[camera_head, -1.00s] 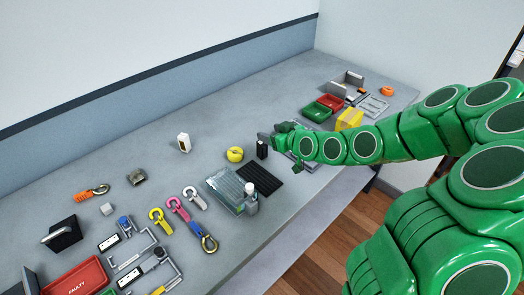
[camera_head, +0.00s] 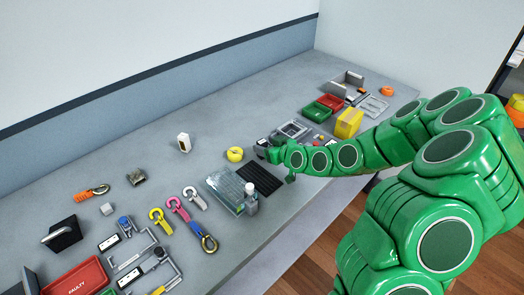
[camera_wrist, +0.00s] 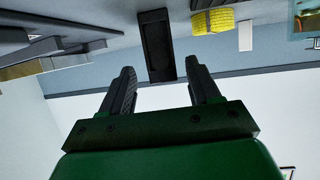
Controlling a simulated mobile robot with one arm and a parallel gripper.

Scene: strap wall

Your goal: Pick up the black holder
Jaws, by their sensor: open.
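The black holder (camera_wrist: 157,42) is an upright, dark, narrow block with a recessed front. It shows in the wrist view ahead of my gripper (camera_wrist: 160,78), lined up with the gap between the two fingers. The fingers are apart, with nothing gripped between them. The holder's near end seems to lie close to the fingertips; whether they touch is unclear. In the head view my gripper (camera_head: 264,152) is low over the bench, right of the yellow roll, and the holder is mostly or fully hidden by it.
A yellow roll (camera_head: 235,154) stands close to the left of my gripper. A black ribbed mat (camera_head: 260,178) and a clear tray (camera_head: 226,187) lie in front. A white block (camera_head: 184,143) stands farther left. A yellow box (camera_head: 349,123) and a red bin (camera_head: 330,102) are at right.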

